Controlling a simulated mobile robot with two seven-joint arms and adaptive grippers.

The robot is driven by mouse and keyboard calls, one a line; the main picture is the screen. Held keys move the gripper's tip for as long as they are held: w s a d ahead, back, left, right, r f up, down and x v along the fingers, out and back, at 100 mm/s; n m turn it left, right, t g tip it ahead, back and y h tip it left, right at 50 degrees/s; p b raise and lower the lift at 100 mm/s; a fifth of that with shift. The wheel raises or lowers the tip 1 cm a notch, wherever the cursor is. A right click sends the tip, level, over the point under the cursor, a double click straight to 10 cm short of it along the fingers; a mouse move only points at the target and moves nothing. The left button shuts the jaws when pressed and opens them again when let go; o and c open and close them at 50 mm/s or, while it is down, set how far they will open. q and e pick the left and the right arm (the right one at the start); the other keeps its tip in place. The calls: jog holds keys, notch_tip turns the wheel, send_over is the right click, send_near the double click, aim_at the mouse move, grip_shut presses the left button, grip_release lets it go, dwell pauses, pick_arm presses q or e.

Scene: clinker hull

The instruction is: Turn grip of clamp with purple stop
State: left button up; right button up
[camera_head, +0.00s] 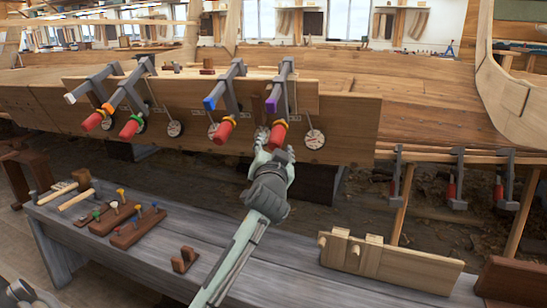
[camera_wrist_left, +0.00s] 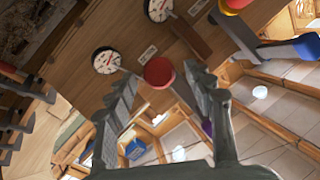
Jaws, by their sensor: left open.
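The clamp with the purple stop (camera_head: 271,104) is the rightmost in the row of clamps on the hull plank. Its red grip (camera_head: 278,134) hangs at the lower end, with an orange-yellow band above it. My left gripper (camera_head: 268,148) is just below this grip, reaching up from the bench side. In the left wrist view the round red end of the grip (camera_wrist_left: 159,72) shows between the tips of my two open fingers (camera_wrist_left: 160,82). I cannot tell whether either finger touches it. The purple stop (camera_wrist_left: 207,127) is partly hidden behind a finger there. My right gripper is not seen.
Clamps with blue (camera_head: 209,103), green and orange marks stand to the left. A dial gauge (camera_head: 314,138) sits close right of the grip. Below is a grey bench (camera_head: 222,235) with racks and wooden blocks. More clamps (camera_head: 457,185) hang at right.

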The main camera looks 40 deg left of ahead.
pick_arm(q)
jog(key=v, duration=0.8)
jog(key=shift+s+d, duration=0.15)
jog(key=shift+s, duration=0.2)
dwell(0.5)
